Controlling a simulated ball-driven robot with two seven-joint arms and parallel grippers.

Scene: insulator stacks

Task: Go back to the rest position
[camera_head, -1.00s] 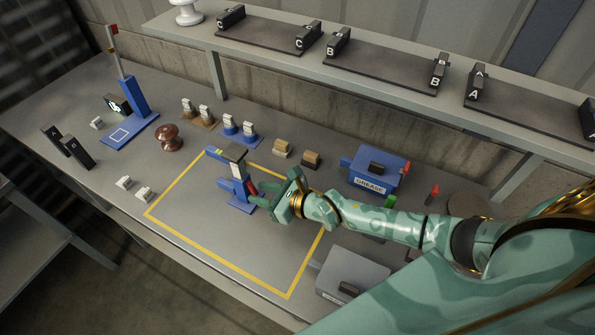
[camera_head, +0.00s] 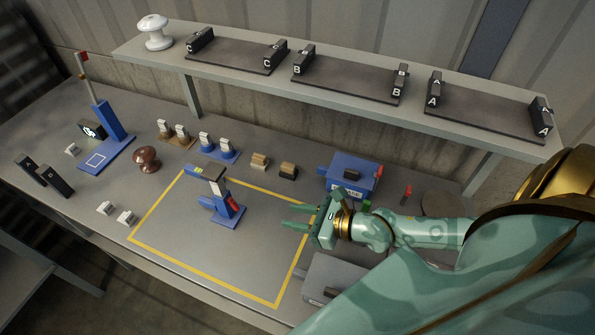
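My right gripper (camera_head: 301,218) is over the right side of the yellow-outlined area (camera_head: 157,254). Its green fingers are apart and nothing shows between them. The blue stand with a red part (camera_head: 224,204) stands upright inside the yellow outline, to the left of the fingers and clear of them. My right arm comes in from the right edge. My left gripper is out of view.
A blue grease box (camera_head: 340,183) stands behind my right gripper, and a grey box (camera_head: 335,280) stands in front of it. A blue post stand (camera_head: 108,122) and a brown insulator (camera_head: 146,159) are at left. A shelf (camera_head: 290,84) with lettered racks runs along the back.

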